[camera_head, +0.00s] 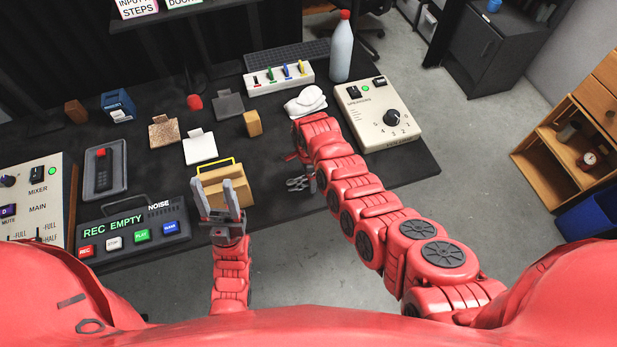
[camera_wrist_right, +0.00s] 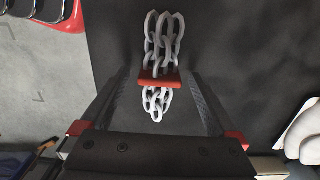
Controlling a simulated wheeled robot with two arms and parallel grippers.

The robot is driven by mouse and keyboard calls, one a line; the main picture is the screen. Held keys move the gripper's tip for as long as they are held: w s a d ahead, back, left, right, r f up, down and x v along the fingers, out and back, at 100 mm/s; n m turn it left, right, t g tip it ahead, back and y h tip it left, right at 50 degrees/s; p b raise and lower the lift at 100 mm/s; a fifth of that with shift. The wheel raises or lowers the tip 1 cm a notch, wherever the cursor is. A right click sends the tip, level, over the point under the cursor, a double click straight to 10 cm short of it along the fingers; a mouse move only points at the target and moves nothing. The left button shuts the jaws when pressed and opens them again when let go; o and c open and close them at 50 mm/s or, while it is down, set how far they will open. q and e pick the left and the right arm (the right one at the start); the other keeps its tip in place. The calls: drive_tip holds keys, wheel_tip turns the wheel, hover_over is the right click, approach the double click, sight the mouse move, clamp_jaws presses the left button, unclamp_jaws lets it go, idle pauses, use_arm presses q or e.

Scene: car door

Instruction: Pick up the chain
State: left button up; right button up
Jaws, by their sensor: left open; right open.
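The chain (camera_wrist_right: 164,40) is made of pale grey links with a red band across its middle. In the right wrist view it lies on the dark table top, its lower links between the fingers of my right gripper (camera_wrist_right: 157,75). The fingers are apart, one on each side of the red band, with a gap to the chain. In the head view my right arm hides the chain. My left gripper (camera_head: 216,185) is open and empty, fingers up, in front of a tan box with a yellow handle (camera_head: 222,180).
A button panel (camera_head: 133,235) is left of my left gripper.

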drive_tip(key=shift+f, duration=0.4)
clamp_jaws()
idle(0.4)
